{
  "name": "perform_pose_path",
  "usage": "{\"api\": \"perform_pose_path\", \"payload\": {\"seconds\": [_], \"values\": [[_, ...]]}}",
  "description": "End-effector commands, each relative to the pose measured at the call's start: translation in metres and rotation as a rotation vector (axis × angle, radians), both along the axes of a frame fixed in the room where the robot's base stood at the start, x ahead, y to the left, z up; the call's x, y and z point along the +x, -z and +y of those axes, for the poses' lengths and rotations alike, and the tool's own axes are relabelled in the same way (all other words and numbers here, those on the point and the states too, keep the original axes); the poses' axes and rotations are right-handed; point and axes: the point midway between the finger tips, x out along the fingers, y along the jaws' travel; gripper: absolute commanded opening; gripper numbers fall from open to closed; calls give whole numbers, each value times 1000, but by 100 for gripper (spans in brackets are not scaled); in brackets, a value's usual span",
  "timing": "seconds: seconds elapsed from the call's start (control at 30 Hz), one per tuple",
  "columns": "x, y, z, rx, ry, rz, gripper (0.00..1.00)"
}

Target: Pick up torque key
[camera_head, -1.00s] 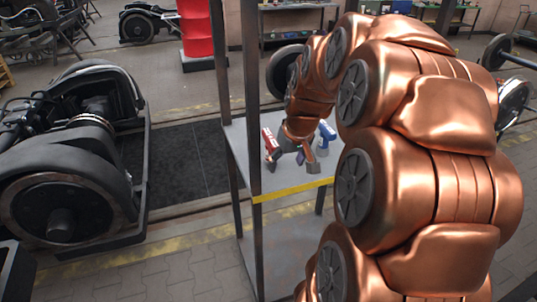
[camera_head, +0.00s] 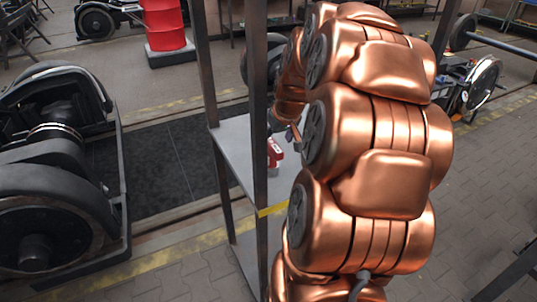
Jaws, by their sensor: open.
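I cannot make out a torque key for certain. A red and white item (camera_head: 275,153) stands on the grey shelf top (camera_head: 236,152), partly covered by the dark front post and my copper arm. My gripper (camera_head: 284,128) is small and partly hidden in the gap between that post and my arm. It appears open, above and slightly behind the red and white item, and I see nothing held in it. Most of the right part of the shelf top is hidden behind my arm.
The dark front post (camera_head: 260,110) and another post (camera_head: 208,75) rise from the shelf, close to my arm. A bogie (camera_head: 50,190) fills the left side. A red drum (camera_head: 164,25) stands at the back. The paved floor at right has free room.

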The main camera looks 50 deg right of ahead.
Motion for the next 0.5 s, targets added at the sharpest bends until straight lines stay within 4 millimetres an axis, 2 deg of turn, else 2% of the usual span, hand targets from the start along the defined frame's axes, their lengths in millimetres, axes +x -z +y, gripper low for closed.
{"api": "perform_pose_path", "payload": {"seconds": [0.27, 0.5], "values": [[7, 15, 1, 3, -4, 2, 71], [17, 38, -3, 2, -3, 2, 71]]}}
